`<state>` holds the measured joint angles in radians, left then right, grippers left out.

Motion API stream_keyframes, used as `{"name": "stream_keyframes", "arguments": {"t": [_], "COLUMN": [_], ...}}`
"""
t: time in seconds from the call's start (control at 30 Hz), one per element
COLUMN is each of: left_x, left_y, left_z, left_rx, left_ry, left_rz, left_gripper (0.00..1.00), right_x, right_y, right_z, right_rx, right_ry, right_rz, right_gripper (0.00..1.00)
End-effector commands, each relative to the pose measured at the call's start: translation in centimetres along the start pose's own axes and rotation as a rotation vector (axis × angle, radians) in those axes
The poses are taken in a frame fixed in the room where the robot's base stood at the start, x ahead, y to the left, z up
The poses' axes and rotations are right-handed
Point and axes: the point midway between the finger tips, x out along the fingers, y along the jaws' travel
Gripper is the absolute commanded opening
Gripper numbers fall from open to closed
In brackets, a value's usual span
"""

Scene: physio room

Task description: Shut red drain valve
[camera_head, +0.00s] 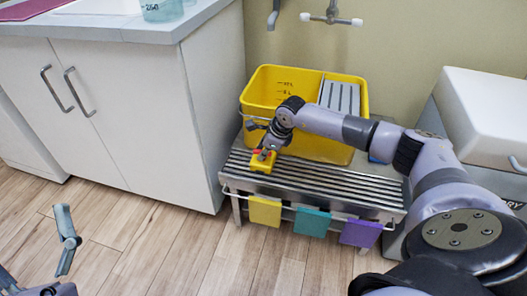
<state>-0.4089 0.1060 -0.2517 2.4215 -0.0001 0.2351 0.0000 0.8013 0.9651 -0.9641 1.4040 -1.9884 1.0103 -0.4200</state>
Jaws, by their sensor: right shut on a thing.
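The red drain valve (257,155) shows as small red parts above a yellow block-like outlet (261,166), low at the front of the yellow mop bucket (309,139). My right gripper (264,152) reaches down over it from the right and is shut on the red valve. Its dark fingers hide much of the valve, so the valve's angle cannot be told. My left gripper (66,241) is at the lower left, cut by the frame edge, over the floor. Its visible fingers stand apart, empty, far from the bucket.
A white cabinet (118,113) stands close on the left, a white bin-like unit (487,108) on the right. A wall tap (331,16) is above. Wooden floor in front is clear.

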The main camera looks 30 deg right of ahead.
Motion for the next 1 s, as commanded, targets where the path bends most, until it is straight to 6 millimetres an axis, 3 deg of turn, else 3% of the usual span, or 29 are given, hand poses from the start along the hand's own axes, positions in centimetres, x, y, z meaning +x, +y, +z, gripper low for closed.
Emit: {"name": "stream_keyframes", "arguments": {"t": [0.1, 0.13, 0.37, 0.77, 1.0], "left_x": [0.0, 0.0, 0.0, -0.1, -0.1], "left_y": [0.0, 0.0, 0.0, 0.0, 0.0], "left_z": [0.0, 0.0, 0.1, 0.2, 0.1], "left_rx": [0.000, -0.001, -0.001, -0.004, -0.002], "left_ry": [-0.002, -0.002, -0.004, -0.009, -0.007], "left_rz": [0.000, 0.000, 0.000, -0.002, -0.002], "left_gripper": [0.81, 0.81, 0.81, 0.81, 0.81], "right_x": [-0.2, -0.2, -0.1, -0.7, -5.0], "right_y": [-0.6, -0.6, -0.4, -0.2, -0.2], "right_z": [-0.1, -0.1, 0.0, 0.0, 0.0], "right_rx": [-0.001, -0.001, 0.000, 0.001, -0.001], "right_ry": [0.000, 0.000, 0.000, 0.000, -0.001], "right_rz": [-0.013, -0.013, -0.008, -0.005, -0.007], "right_gripper": [0.00, 0.20, 0.35, 0.36, 0.36]}}
